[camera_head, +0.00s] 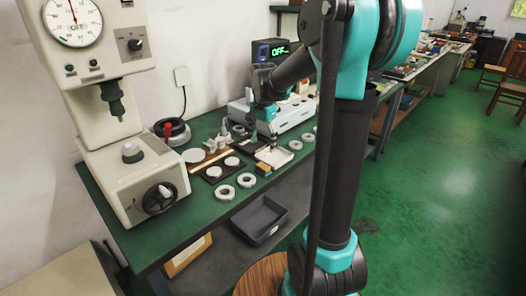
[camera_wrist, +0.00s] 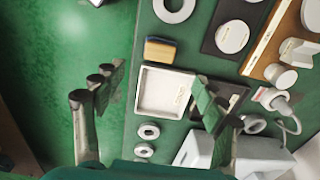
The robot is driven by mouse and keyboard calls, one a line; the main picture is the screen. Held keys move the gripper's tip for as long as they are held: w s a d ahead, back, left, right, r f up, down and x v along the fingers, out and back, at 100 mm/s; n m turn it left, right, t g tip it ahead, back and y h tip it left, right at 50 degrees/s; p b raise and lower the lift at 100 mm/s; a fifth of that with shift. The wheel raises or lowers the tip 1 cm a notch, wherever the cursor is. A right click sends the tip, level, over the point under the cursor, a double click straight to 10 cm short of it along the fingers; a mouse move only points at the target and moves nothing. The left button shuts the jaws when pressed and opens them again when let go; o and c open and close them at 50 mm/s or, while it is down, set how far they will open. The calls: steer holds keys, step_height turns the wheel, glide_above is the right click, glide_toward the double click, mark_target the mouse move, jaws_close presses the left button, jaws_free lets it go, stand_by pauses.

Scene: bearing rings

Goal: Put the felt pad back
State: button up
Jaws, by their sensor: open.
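My gripper (camera_head: 268,137) hangs open over the green bench; in the wrist view its two fingers (camera_wrist: 157,95) are spread wide with nothing between them. Below it lies a shallow white square tray (camera_head: 274,157), which also shows in the wrist view (camera_wrist: 150,105). Beside the tray lies a small tan block with a dark blue side (camera_head: 263,170), also in the wrist view (camera_wrist: 160,50). I cannot tell if this is the felt pad. A dark flat mat (camera_wrist: 239,98) lies on the tray's other side, partly hidden by the right finger.
White rings (camera_head: 225,192) lie along the front of the bench. A dark mat (camera_head: 210,177) carries white discs. A press with a dial (camera_head: 137,175) stands at left, and a white instrument box (camera_head: 290,114) behind. A grey bin (camera_head: 259,219) sits on the lower shelf.

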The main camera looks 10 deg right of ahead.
steer(key=s+d+f+n+t, duration=0.2)
steer(key=s+f+n, duration=0.3)
steer(key=s, duration=0.6)
steer(key=s+d+f+n+t, duration=0.2)
steer(key=s+f+n, duration=0.3)
steer(key=s, duration=0.5)
steer(key=shift+s+f+n, duration=0.35)
steer(key=shift+f+n, duration=0.05)
steer(key=shift+f, duration=0.55)
